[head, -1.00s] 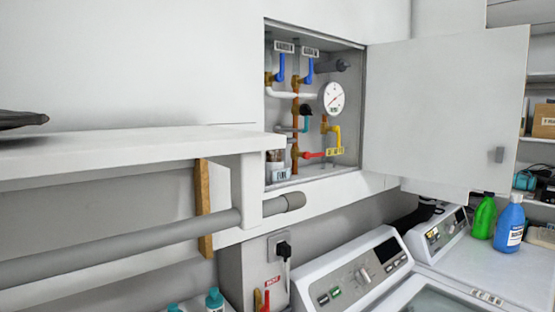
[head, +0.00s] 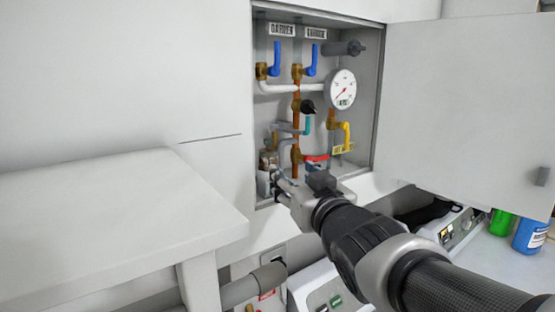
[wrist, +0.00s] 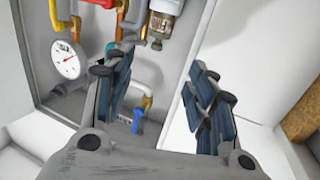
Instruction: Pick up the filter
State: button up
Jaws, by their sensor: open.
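The filter (head: 268,159), a small clear-and-brass cup, is at the lower left inside the open wall cabinet. The wrist view shows the filter (wrist: 164,24) at the top centre, with a metal knob below it. My gripper (head: 282,189) reaches into the cabinet's lower opening, just below and right of the filter. In the wrist view my gripper (wrist: 150,76) has its two padded fingers spread, with nothing held between them. The filter lies ahead of the gap between the fingers, apart from both. In the head view the filter's lower part is partly hidden.
A pressure gauge (head: 342,90), copper pipes and blue, red and yellow valve handles crowd the cabinet. The open cabinet door (head: 455,110) stands at right. A white shelf (head: 110,205) juts out at left, and a grey pipe (head: 262,284) runs below it.

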send_near(270, 149)
jog(key=x, duration=0.3)
jog(key=p+x, duration=0.1)
jog(key=x, duration=0.4)
jog(key=shift+w+a+f+p, duration=0.1)
jog(key=shift+w+p, duration=0.1)
jog(key=shift+p, duration=0.1)
jog(key=shift+s, duration=0.1)
jog(key=shift+c, duration=0.6)
jog(key=c, duration=1.1)
grip_shut()
